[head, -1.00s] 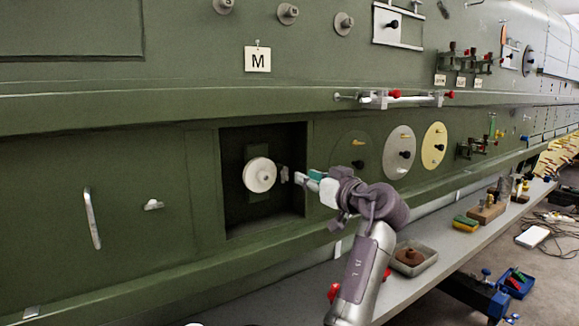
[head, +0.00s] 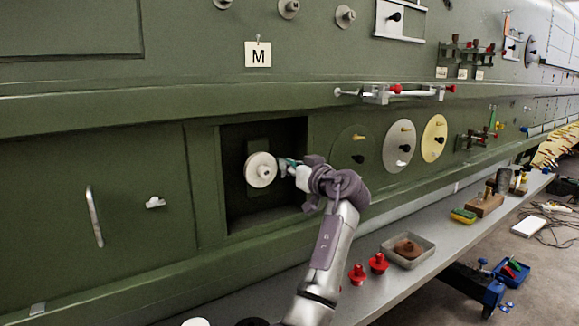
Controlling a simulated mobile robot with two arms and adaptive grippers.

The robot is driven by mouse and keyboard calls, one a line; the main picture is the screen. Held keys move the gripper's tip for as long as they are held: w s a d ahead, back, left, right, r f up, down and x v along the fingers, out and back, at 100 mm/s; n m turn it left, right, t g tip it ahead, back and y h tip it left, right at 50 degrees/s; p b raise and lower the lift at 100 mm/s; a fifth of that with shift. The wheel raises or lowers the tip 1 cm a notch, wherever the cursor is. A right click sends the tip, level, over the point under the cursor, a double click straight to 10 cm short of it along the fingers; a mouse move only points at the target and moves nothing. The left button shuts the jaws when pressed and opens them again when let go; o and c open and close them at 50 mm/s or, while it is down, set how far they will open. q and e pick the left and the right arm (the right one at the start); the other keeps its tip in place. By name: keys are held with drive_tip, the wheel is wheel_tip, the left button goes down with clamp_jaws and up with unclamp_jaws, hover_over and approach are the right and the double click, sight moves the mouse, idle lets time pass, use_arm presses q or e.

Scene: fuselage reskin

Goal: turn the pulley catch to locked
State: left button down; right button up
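The pale round pulley (head: 261,170) sits in the open dark recess (head: 235,208) in the green fuselage side. The finger gap is too small to make out.
Round discs (head: 399,146) line the panel right of the recess. A rail with red knobs (head: 395,88) juts out above. On the shelf below are two red knobs (head: 378,263) and a metal tray (head: 421,257). A latch handle (head: 155,202) is left.

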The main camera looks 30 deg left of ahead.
use_arm(q)
drive_tip(key=shift+m, duration=0.3)
drive_tip(key=shift+w+d+f+m+p, duration=0.15)
drive_tip(key=shift+m+p, duration=1.25)
drive_tip(key=shift+m, duration=1.5)
drive_tip(key=shift+w+f+m+p, duration=0.2)
drive_tip(key=shift+m+p, duration=1.2)
drive_tip(key=shift+m, duration=1.5)
drive_tip(key=shift+w+d+f+m+p, duration=0.15)
drive_tip(key=shift+m+p, duration=1.25)
drive_tip(key=shift+m, duration=1.5)
drive_tip(key=shift+a, duration=0.1)
drive_tip(key=shift+f, duration=0.1)
drive_tip(key=c, duration=1.3)
unclamp_jaws()
drive_tip(key=shift+c, duration=0.2)
